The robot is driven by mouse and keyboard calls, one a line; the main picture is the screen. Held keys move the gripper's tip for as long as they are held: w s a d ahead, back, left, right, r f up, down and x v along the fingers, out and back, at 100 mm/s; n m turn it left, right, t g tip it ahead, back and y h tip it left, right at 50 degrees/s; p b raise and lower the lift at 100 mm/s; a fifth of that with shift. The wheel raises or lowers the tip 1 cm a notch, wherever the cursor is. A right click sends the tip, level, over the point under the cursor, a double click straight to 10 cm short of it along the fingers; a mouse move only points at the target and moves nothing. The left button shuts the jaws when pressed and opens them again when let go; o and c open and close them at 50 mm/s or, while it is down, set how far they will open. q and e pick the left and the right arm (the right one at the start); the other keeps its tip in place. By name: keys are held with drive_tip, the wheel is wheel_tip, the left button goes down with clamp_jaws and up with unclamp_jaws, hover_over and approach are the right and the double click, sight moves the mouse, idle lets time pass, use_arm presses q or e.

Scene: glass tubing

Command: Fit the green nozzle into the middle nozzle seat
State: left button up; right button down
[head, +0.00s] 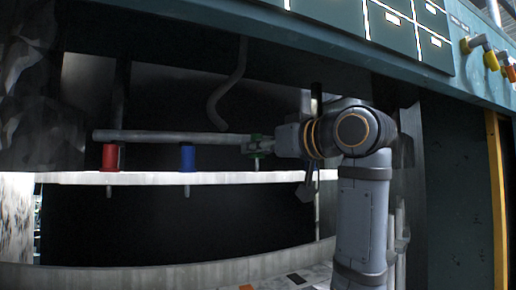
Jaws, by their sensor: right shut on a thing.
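The green nozzle (257,148) is at the tip of my right gripper (264,143), which is shut on it. Its thin stem points down and ends just above or at the edge of the pale shelf (150,178). A red nozzle (110,157) and a blue nozzle (187,158) stand upright on this shelf to the left, their lower tips showing beneath it. I cannot make out an empty nozzle seat; the shelf around the green nozzle is partly covered by my right arm. My left gripper is not in view.
A grey horizontal tube (165,136) runs just above the red and blue nozzles, ending near the green one. A curved grey hose (217,105) hangs behind. A teal panel (250,25) overhangs the opening. A pale ledge (180,277) lies below.

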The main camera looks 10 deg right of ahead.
drive_tip(key=shift+f+b, duration=1.15)
drive_tip(key=shift+f, duration=0.3)
drive_tip(key=c, duration=1.1)
unclamp_jaws()
drive_tip(key=shift+s+d+r, duration=0.1)
drive_tip(key=shift+s+d, duration=0.05)
drive_tip(key=shift+s, duration=0.05)
drive_tip(key=v, duration=1.1)
drive_tip(key=shift+s+d, duration=0.1)
drive_tip(key=shift+s, duration=0.2)
